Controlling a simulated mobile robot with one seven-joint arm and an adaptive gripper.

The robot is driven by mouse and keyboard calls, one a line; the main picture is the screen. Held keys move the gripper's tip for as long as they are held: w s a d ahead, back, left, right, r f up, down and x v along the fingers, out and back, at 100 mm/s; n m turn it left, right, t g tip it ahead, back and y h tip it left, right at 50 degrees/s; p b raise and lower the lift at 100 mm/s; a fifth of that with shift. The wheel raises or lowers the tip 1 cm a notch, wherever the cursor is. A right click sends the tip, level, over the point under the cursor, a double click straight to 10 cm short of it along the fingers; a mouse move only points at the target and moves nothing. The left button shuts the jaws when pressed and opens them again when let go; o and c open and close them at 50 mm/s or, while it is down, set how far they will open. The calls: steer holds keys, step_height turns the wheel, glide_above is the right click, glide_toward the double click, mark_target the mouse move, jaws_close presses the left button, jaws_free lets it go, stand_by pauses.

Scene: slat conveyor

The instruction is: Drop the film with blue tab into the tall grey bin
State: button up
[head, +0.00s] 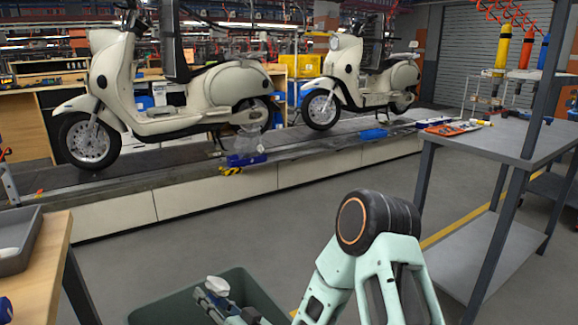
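A crumpled clear film (249,142) appears to lie on the near edge of the slat conveyor, below the rear of the left scooter. A blue piece (245,160) is at its lower edge, and I cannot tell if it is the film's tab. A dark grey-green bin (165,304) stands on the floor at the bottom of the head view, cut off by the frame. What looks like my gripper (208,290) shows in front of or over the bin, with a whitish piece at its tip. Its finger gap and anything held are unclear.
Two cream scooters (185,90) stand on the conveyor (185,203). Another blue item (373,134) lies farther right on it. A wooden table with a grey tray (20,245) is at left; a grey workbench (500,140) with tools is at right. Floor before the conveyor is clear.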

steer(key=shift+r, duration=1.5)
steer(key=shift+f, duration=0.1)
